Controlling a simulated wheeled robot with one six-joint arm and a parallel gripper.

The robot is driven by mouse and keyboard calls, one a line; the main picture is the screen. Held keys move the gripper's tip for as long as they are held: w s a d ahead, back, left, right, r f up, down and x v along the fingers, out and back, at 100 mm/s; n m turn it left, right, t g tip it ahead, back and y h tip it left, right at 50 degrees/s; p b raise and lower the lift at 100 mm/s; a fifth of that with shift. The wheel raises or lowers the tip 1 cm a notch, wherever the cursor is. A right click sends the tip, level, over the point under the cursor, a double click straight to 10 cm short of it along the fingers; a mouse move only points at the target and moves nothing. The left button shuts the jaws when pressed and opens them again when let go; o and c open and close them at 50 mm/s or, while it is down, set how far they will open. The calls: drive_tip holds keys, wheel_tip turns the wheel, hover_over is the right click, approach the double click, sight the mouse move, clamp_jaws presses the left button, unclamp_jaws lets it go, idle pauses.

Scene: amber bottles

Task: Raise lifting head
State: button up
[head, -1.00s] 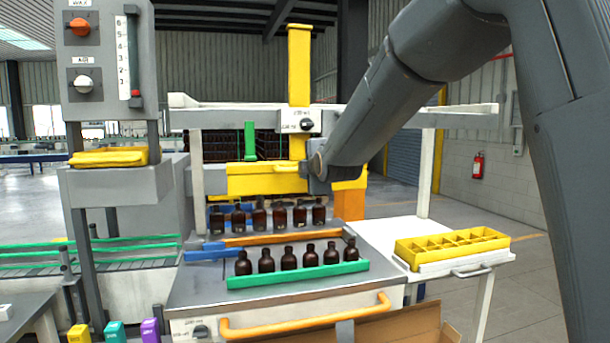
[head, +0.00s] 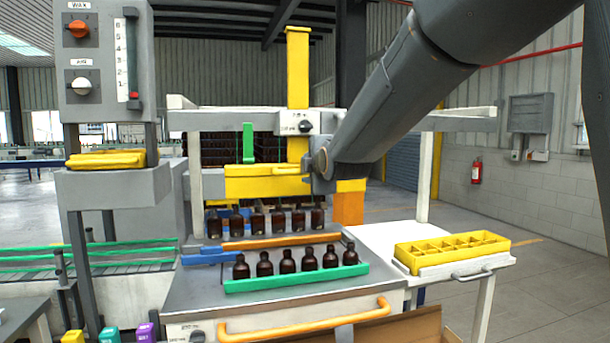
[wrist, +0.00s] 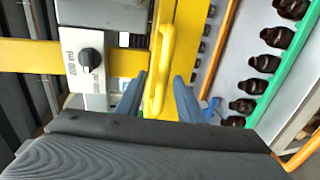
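The lifting head (head: 262,186) is a wide yellow beam on a yellow upright column (head: 298,70), low over the back row of amber bottles (head: 257,221). Its yellow bar handle (wrist: 162,55) runs lengthwise in the wrist view. My gripper (wrist: 160,88) has its two blue-grey fingers on either side of the handle. A gap shows between the right finger and the handle, so the fingers look open around it; contact on the left is unclear. In the head view my gripper (head: 312,178) is at the front of the head, its fingers too small to read.
A front row of amber bottles (head: 287,264) stands behind a green rail (head: 296,278). A yellow divided crate (head: 452,250) sits on the white side table at right. A control box with a knob (head: 306,123) is on the column. A grey panel post (head: 105,60) stands at left.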

drive_tip(key=shift+b+v, duration=0.6)
drive_tip(key=shift+v, duration=1.45)
drive_tip(key=s+d+f+m+g+h, duration=0.1)
drive_tip(key=s+d+f+m+g, duration=0.15)
drive_tip(key=f, duration=0.45)
drive_tip(key=s+d+f+m+g, duration=0.2)
drive_tip(key=s+f+m, duration=0.15)
drive_tip(key=f, duration=0.35)
drive_tip(key=s+d+f+m+g+h, duration=0.1)
drive_tip(key=s+d+f+m+g, duration=0.15)
drive_tip(key=f, duration=0.45)
drive_tip(key=s+d+f+m+g, duration=0.2)
drive_tip(key=s+f+m, duration=0.3)
drive_tip(key=s+f, duration=0.3)
drive_tip(key=s+d+f+m+g, duration=0.2)
drive_tip(key=s+f+m+g, duration=0.3)
drive_tip(key=s+f, duration=0.4)
drive_tip(key=s+m, duration=0.1)
drive_tip(key=s, duration=0.5)
drive_tip(key=shift+s+d+f+h, duration=0.2)
drive_tip(key=shift+s+f+h, duration=0.1)
drive_tip(key=shift+h, duration=0.1)
drive_tip(key=shift+r+m, duration=0.1)
drive_tip(key=shift+m, duration=0.15)
